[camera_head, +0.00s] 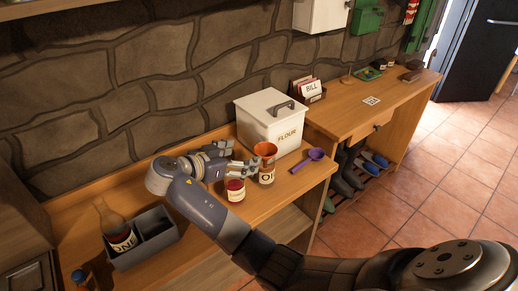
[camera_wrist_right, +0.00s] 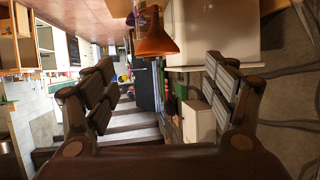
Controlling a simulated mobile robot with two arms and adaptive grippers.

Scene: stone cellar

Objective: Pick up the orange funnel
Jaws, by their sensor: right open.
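The orange funnel (camera_head: 265,149) stands mouth up on a labelled jar (camera_head: 267,178) on the wooden counter, in front of the white flour bin. It also shows in the right wrist view (camera_wrist_right: 157,40), upside down there, at the top between the finger tips. My right gripper (camera_head: 242,158) is open and empty, just left of the funnel, its fingers pointing toward it. In the right wrist view its two fingers (camera_wrist_right: 160,88) are wide apart. No contact with the funnel shows. My left gripper is in neither view.
A red labelled jar (camera_head: 235,191) stands close below my right gripper. The white flour bin (camera_head: 272,128) is behind the funnel, and a purple scoop (camera_head: 309,158) lies to its right. A stone wall runs behind the counter.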

